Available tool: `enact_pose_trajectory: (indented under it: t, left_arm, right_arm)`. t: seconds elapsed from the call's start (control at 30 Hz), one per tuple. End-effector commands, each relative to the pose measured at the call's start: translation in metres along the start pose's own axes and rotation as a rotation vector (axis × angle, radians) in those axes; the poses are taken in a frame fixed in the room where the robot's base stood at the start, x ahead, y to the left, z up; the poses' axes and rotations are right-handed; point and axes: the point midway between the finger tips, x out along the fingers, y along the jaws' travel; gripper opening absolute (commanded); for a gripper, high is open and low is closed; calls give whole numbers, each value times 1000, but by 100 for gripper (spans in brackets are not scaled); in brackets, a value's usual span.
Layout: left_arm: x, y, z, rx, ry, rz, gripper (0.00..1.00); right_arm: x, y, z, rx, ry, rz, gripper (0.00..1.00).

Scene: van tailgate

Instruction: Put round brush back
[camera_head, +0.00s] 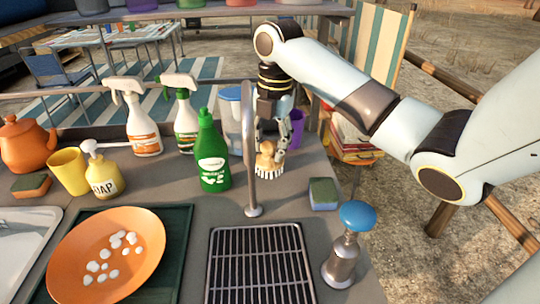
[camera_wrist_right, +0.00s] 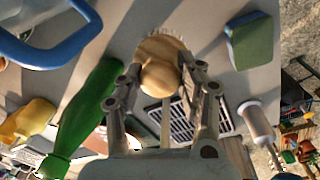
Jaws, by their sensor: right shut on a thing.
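The round brush (camera_head: 268,160) has a tan wooden knob and body with pale bristles pointing down. My right gripper (camera_head: 271,133) comes from above and is shut on its knob. In the right wrist view the brush's round knob (camera_wrist_right: 159,76) lies between the two fingers of the right gripper (camera_wrist_right: 158,86). The brush is upright at the back right of the grey counter (camera_head: 300,228). I cannot tell whether its bristles touch the counter. My left gripper is not in view.
A green bottle (camera_head: 212,155) and the thin tap (camera_head: 250,180) stand left of the brush. A purple cup (camera_head: 296,128) is behind it to the right. A sponge (camera_head: 323,194) and a blue-topped dispenser (camera_head: 345,245) are nearer. A black drain rack (camera_head: 260,268) lies in front.

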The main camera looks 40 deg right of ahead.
Motion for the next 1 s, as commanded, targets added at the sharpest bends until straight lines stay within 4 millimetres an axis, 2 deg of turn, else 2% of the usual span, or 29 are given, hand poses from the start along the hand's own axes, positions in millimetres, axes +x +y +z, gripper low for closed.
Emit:
enact_pose_trajectory:
  t: [0.3,0.7,0.73,0.9,1.0]
  left_arm:
    - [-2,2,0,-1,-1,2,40]
    - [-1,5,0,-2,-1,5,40]
    - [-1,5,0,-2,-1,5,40]
    - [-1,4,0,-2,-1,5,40]
    - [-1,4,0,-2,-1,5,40]
  right_arm:
    - [39,-2,1,1,1,-1,2]
    - [44,-2,1,0,0,-2,2]
    - [44,-2,1,0,0,-1,41]
    - [44,-2,1,0,0,-1,60]
    - [44,-2,1,0,0,-1,60]
